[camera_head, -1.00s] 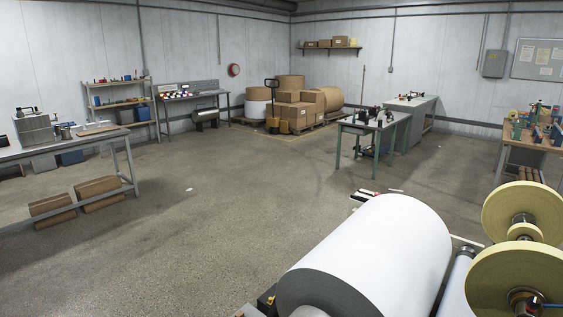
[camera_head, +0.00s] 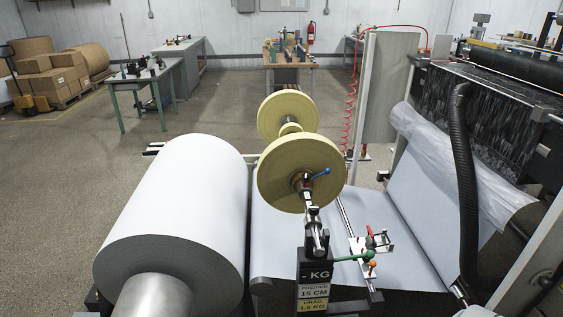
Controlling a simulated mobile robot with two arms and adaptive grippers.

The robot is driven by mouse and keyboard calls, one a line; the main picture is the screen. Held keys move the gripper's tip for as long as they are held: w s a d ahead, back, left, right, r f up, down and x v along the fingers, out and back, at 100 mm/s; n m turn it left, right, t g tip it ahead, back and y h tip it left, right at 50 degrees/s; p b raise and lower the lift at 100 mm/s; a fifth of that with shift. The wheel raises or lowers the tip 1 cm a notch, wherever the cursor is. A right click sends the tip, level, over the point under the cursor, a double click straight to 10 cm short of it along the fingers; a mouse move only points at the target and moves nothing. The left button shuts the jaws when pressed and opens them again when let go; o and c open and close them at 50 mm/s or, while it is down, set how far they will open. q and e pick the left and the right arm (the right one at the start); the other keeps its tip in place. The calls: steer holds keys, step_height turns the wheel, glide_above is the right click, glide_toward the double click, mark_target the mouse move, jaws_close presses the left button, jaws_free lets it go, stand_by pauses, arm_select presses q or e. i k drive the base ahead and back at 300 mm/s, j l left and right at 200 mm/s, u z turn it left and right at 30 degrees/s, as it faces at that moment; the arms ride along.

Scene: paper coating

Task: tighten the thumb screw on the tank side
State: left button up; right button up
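Neither of my grippers is in view. I cannot single out a tank or be sure of a thumb screw. Two yellow discs (camera_head: 301,175) sit on a shaft, with a blue lever (camera_head: 320,173) at the near disc's hub.
A large white paper roll (camera_head: 185,200) fills the lower left front. A pale web (camera_head: 420,225) runs right toward a dark machine (camera_head: 490,115), with a black hose (camera_head: 464,190) in front. Worktables (camera_head: 140,80) stand behind. Open floor (camera_head: 60,190) lies to the left.

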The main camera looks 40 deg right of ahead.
mark_target(305, 178)
steer(key=z, duration=0.85)
